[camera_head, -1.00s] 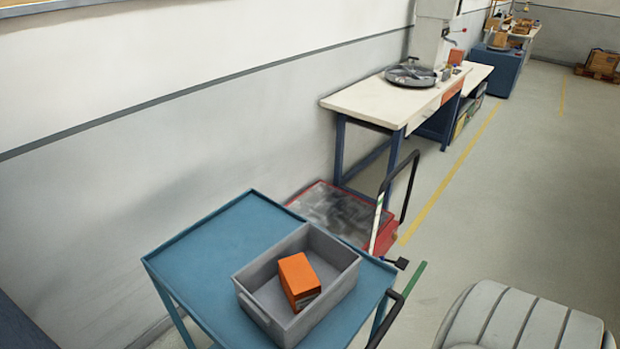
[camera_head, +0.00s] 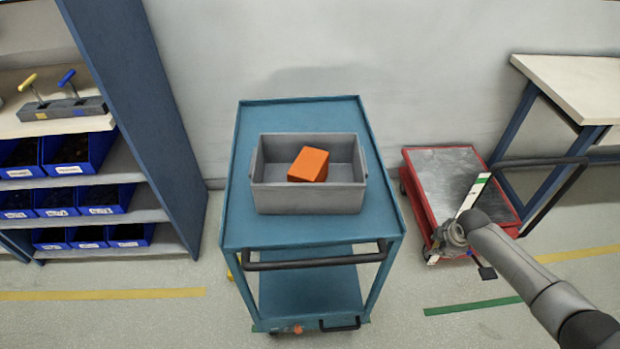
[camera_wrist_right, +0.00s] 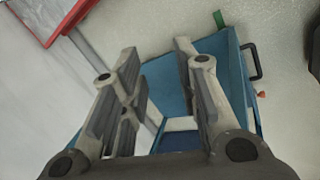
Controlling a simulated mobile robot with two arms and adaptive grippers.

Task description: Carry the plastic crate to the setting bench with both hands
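The grey plastic crate (camera_head: 309,200) sits upright on the top shelf of a blue trolley (camera_head: 240,220). An orange box (camera_head: 309,164) lies tilted inside the crate. My right gripper (camera_head: 452,234) is to the right of the trolley, apart from the crate, over the red cart's front corner. In the right wrist view its fingers (camera_wrist_right: 160,58) are spread with nothing held between them, and part of the blue trolley shows beyond. My left gripper is not in view. A light-topped bench (camera_head: 580,85) stands at the right; I cannot tell whether it is the setting bench.
A red cart (camera_head: 465,185) with a black handle stands right of the trolley. A blue shelf unit (camera_head: 150,110) with blue bins is at the left. The wall is behind the trolley. Floor in front is clear, with yellow and green lines.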

